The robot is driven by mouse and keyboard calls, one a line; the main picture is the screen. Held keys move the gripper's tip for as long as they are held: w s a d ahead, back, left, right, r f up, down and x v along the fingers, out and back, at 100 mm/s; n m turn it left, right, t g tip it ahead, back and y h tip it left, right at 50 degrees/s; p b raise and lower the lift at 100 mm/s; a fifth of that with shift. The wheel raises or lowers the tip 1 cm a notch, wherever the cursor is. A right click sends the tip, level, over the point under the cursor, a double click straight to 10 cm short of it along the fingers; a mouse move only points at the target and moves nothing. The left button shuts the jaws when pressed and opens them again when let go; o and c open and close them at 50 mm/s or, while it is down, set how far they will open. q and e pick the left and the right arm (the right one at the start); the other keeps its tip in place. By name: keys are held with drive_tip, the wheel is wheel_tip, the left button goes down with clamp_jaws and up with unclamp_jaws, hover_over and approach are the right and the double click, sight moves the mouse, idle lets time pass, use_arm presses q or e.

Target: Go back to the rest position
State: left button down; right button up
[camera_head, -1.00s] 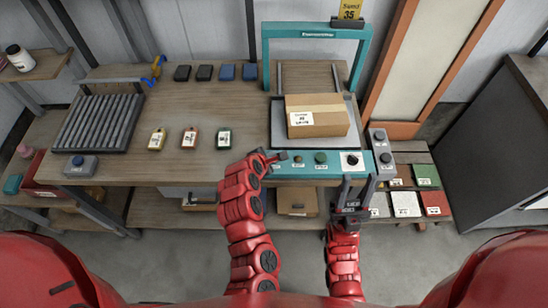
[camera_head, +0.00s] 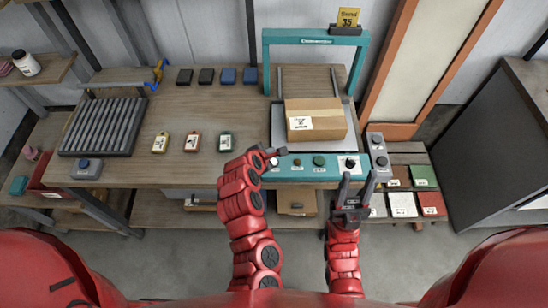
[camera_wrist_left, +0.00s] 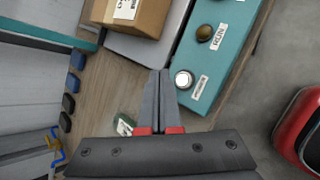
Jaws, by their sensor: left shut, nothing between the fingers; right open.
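My left gripper (camera_head: 271,156) is shut and empty at the left end of the teal control panel (camera_head: 307,174). In the left wrist view its closed fingers (camera_wrist_left: 159,95) point toward a white button (camera_wrist_left: 184,79) on that panel; whether they touch it I cannot tell. My right gripper (camera_head: 354,189) is open and empty, with its fingers pointing up at the front of the panel's right end, near the black knob (camera_head: 350,163).
A cardboard box (camera_head: 315,119) sits on the teal-framed machine (camera_head: 316,38). Three small tags (camera_head: 192,142) lie on the wooden table (camera_head: 170,110). A roller rack (camera_head: 103,125) is at left. A grey button box (camera_head: 378,155) stands at right, beside shelves with coloured boxes (camera_head: 424,175).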

use_arm(q)
wheel_tip(320, 180, up, 2)
drive_tip(key=shift+r+p, duration=0.25)
drive_tip(key=shift+p, duration=0.45)
drive_tip(key=shift+f, duration=0.1)
